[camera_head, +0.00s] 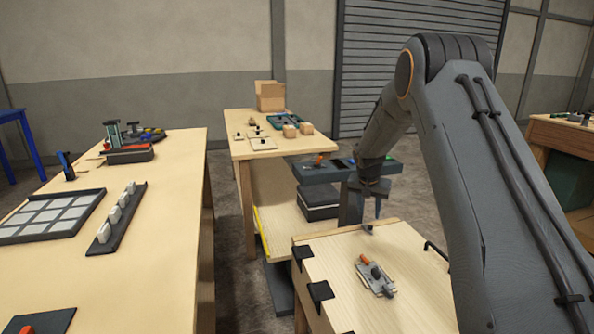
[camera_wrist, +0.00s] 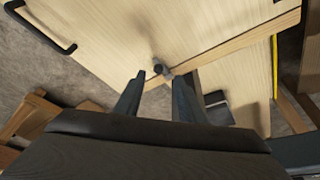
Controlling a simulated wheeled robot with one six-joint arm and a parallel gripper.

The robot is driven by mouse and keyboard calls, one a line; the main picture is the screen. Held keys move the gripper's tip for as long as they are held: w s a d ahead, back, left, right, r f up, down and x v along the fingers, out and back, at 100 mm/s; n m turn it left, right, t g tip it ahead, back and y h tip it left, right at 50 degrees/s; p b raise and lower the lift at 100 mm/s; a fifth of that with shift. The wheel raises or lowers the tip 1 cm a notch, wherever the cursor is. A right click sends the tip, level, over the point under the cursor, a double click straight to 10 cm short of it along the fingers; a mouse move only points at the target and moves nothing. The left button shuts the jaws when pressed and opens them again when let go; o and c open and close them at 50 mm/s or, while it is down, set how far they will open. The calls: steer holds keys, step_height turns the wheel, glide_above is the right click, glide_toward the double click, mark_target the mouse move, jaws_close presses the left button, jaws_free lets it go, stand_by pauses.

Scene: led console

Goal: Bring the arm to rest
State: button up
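My arm reaches down from the right in the head view, over the near wooden workbench (camera_head: 405,260). My gripper (camera_head: 373,212) points downward above that bench's far edge, near a raised wooden strip. In the wrist view my gripper (camera_wrist: 158,82) shows two dark fingers spread apart, with a gap between them. A small dark grey knob-like thing (camera_wrist: 159,70) shows beyond the fingertips, by the wooden strip; I see no grip on it. How high the fingertips are above the bench is hard to tell.
A grey fixture with an orange part (camera_head: 375,278) lies on the near bench. Black clips (camera_head: 320,292) line its left edge, and a dark handle (camera_wrist: 50,37) sits at another edge. The left bench (camera_head: 130,225) holds trays. A far table (camera_head: 247,150) bears boxes.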

steer(key=s+a+r+n+g, duration=0.1)
steer(key=s+a, duration=0.3)
steer(key=s, duration=1.1)
steer(key=s+a+r+n+g+y, duration=0.1)
steer(key=s+a+r+n, duration=0.2)
steer(key=s, duration=1.2)
steer(key=s+a+r+n+g+y, duration=0.1)
steer(key=s+a, duration=0.5)
steer(key=s, duration=0.9)
steer(key=shift+s+a+r+n, duration=0.2)
steer(key=shift+r+n, duration=0.2)
steer(key=shift+n, duration=0.3)
